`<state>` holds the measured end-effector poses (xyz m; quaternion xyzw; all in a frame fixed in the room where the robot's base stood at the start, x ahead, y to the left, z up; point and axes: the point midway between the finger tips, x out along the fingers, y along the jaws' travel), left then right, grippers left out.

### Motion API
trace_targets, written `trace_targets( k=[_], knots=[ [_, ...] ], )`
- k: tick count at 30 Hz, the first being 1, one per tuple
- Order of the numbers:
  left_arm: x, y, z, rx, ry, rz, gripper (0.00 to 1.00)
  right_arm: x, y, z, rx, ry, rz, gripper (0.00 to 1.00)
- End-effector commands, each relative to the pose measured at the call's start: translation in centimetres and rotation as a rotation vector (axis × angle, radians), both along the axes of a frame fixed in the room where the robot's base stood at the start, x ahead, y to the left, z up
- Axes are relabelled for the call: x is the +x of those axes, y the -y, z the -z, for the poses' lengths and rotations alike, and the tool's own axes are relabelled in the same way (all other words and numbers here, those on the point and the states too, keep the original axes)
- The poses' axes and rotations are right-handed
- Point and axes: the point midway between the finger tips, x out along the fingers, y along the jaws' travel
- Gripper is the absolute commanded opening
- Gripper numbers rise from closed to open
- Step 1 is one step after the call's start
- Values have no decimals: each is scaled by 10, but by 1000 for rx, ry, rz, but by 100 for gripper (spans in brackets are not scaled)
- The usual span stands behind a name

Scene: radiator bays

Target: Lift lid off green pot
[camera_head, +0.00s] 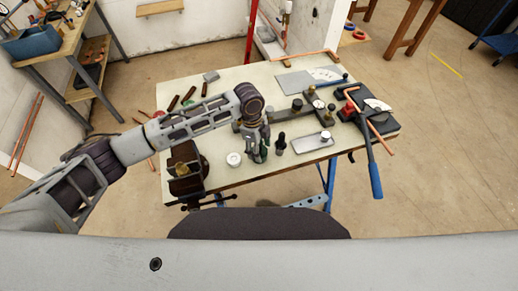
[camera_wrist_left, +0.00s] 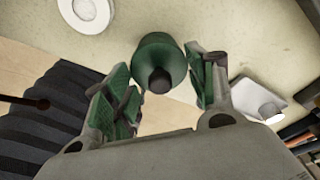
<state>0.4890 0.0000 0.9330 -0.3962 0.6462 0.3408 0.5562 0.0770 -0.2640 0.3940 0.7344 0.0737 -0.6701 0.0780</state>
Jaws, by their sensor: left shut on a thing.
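The green pot (camera_head: 264,152) is near the front edge of the workbench in the head view, mostly hidden by my left gripper (camera_head: 257,154). In the left wrist view its green lid (camera_wrist_left: 157,50) with a dark knob (camera_wrist_left: 160,80) faces the camera. My right gripper is not in view.
A white round dish (camera_head: 234,160) stands left of the pot, and a dark bottle (camera_head: 280,144) stands close on its right. A metal tray (camera_head: 310,146) lies further right. A vise (camera_head: 184,172) is at the bench's left front. Tools and copper pipe lie behind.

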Motion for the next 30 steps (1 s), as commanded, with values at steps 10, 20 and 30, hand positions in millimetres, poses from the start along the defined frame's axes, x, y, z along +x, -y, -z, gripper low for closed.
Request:
trace_targets(
  k=[10, 20, 30],
  knots=[
    [1, 0, -16, -2, 2, 1, 36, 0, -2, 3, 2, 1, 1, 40],
    [1, 1, -63, -2, 2, 2, 36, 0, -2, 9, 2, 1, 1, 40],
    [0, 1, -98, -1, 1, 1, 36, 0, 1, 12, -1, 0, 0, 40]
  ],
)
